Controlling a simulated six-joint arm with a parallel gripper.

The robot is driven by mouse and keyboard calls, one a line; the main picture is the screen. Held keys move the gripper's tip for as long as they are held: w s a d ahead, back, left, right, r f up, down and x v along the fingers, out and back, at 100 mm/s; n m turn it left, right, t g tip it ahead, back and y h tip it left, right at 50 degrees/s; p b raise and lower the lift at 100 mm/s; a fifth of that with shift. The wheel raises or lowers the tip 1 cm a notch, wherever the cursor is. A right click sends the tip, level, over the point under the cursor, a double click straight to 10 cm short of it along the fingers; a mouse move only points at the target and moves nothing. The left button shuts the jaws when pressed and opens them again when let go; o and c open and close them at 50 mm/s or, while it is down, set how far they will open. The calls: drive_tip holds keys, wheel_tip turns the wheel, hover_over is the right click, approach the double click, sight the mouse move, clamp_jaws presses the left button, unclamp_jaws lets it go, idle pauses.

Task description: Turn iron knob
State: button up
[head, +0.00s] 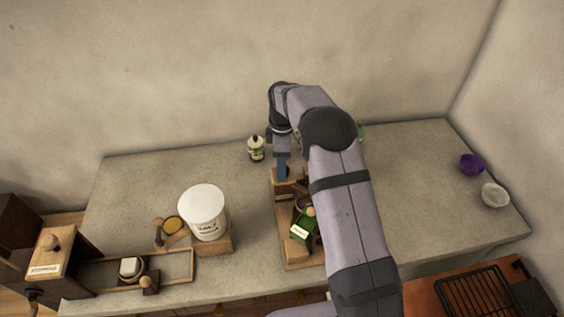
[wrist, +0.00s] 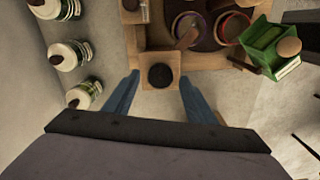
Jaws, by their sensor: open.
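A dark round knob (wrist: 161,75), which looks like the iron knob, sits on a square wooden block (wrist: 147,56) in the wrist view. My gripper (wrist: 158,82) is open, with one blue finger on each side of the block. I cannot tell whether the fingers touch it. In the head view my gripper (head: 282,168) points down at the back end of a wooden stand (head: 282,222). The knob itself cannot be made out there.
A white tub (head: 205,212) on a wooden block is to the left. A purple bowl (head: 471,165) and a white bowl (head: 495,195) are far right. The counter's right side is mostly clear.

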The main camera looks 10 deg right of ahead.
drive_tip(key=shift+f, duration=0.25)
drive_tip(key=c, duration=1)
drive_tip(key=shift+c, duration=0.2)
drive_tip(key=shift+m, duration=0.3)
